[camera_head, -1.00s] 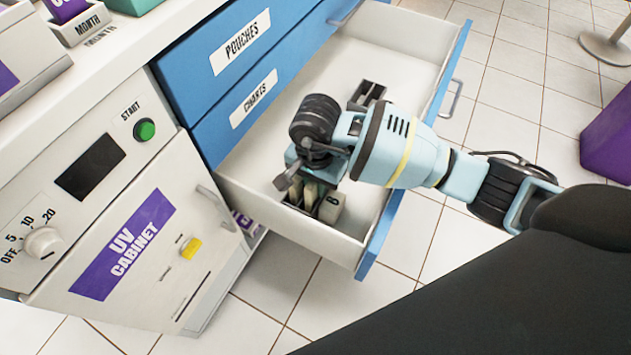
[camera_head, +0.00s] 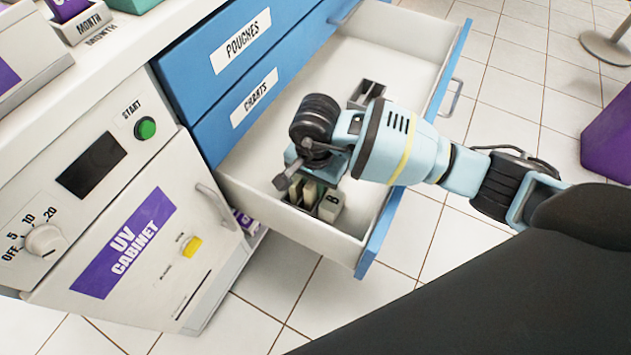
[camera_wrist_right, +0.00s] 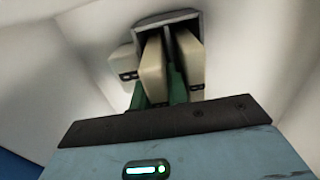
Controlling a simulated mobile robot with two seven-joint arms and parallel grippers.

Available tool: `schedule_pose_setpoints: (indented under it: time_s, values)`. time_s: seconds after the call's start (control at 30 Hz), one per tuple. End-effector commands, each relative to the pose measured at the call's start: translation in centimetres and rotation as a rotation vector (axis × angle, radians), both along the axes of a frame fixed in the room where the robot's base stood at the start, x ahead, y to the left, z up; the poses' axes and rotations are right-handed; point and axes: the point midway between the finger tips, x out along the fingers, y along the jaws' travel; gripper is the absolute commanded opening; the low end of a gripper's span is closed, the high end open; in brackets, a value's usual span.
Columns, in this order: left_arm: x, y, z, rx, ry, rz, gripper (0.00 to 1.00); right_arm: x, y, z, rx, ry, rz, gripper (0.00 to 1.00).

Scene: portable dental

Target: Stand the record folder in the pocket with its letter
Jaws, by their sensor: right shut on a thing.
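My right gripper (camera_head: 304,184) reaches down into the open drawer, over a dark divided rack (camera_head: 287,204). In the right wrist view its green fingers (camera_wrist_right: 160,90) are shut on a beige record folder (camera_wrist_right: 153,72). The folder's far end is at the rack's mouth (camera_wrist_right: 200,15); I cannot tell how deep it sits. Another beige folder (camera_wrist_right: 190,62) stands to its right and a third (camera_wrist_right: 124,62) shows at the left. In the head view a folder marked B (camera_head: 331,204) stands at the rack's right end. The held folder's letter is not readable. My left gripper is out of view.
The drawer (camera_head: 400,45) is pulled out, with walls close around the rack. A second dark rack (camera_head: 368,92) with open compartments stands farther back. The UV cabinet (camera_head: 125,240) is to the left. The drawer floor behind the racks is clear.

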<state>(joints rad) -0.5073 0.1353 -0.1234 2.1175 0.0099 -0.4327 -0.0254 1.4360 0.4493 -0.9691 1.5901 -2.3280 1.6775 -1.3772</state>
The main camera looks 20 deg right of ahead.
Motion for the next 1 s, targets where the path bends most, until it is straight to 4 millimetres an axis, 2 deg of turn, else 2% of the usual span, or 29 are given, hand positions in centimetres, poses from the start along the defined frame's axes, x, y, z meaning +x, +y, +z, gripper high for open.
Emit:
schedule_pose_setpoints:
  time_s: [0.33,0.37,0.53,1.0]
  values:
    - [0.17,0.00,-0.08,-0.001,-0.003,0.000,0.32,-0.31,-0.17,-0.67,-0.005,0.010,-0.001,0.00]
    - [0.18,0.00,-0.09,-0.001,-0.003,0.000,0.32,-0.33,-0.18,-0.69,-0.006,0.011,-0.001,0.19]
    - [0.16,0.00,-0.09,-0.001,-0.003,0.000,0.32,-0.44,-0.23,-0.82,-0.007,0.014,-0.001,0.41]
    - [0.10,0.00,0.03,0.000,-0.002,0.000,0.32,-0.52,-0.48,-0.53,-0.014,0.020,-0.002,0.41]
